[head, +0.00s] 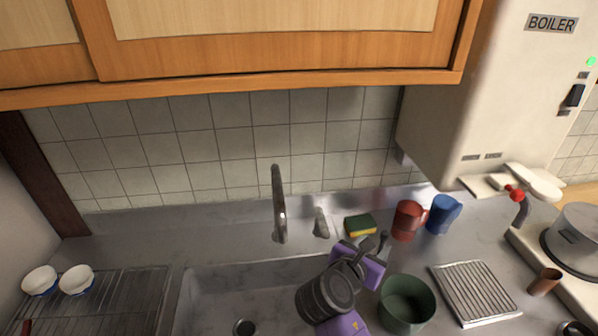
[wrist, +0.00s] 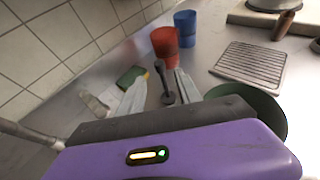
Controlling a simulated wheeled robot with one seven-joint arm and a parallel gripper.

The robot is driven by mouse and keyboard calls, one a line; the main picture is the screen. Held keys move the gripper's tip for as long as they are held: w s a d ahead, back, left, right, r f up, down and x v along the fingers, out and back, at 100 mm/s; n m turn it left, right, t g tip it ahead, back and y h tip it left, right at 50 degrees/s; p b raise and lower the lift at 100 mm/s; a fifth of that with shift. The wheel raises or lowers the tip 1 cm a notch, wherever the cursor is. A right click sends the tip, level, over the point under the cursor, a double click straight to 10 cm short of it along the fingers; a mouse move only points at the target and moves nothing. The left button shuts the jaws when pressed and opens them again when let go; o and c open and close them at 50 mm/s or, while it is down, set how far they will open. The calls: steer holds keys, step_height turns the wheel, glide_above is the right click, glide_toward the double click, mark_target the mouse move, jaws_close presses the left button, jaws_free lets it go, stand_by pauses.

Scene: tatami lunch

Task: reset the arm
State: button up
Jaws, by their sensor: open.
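My gripper (head: 375,243) is purple and grey and hangs over the right side of the sink, left of the green bowl (head: 408,305). In the wrist view my gripper (wrist: 160,88) has its two pale fingers apart. A dark grey slim part shows between them in that view, and I cannot tell what it is. No held object can be made out. Part of the green bowl (wrist: 268,108) is hidden behind the gripper body in the wrist view.
Behind the gripper stand the tap (head: 279,205), a sponge (head: 360,225), a red cup (head: 408,219) and a blue cup (head: 442,214). A wire rack (head: 474,291) lies right of the bowl. A pot (head: 578,235) stands far right. White bowls (head: 76,280) sit on the left drainer. The boiler (head: 475,90) and cupboard (head: 270,55) overhang.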

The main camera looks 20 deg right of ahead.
steer(key=w+a+r+m+t+y, duration=0.2)
steer(key=w+a+r+m+t, duration=0.1)
steer(key=w+m, duration=0.15)
steer(key=s+a+f+m+t+y, duration=0.3)
steer(key=s+a+m+t+y, duration=0.4)
steer(key=a, duration=0.4)
steer(key=s+a+m+y+b, duration=0.1)
steer(key=s+m, duration=0.5)
steer(key=s, duration=1)
steer(key=s+a+r+m+g+y+b, duration=0.1)
steer(key=s+m, duration=0.5)
steer(key=s, duration=1)
steer(key=shift+s+a+r+g+y, duration=0.2)
steer(key=shift+a+r+g+y, duration=0.1)
steer(key=shift+y, duration=0.1)
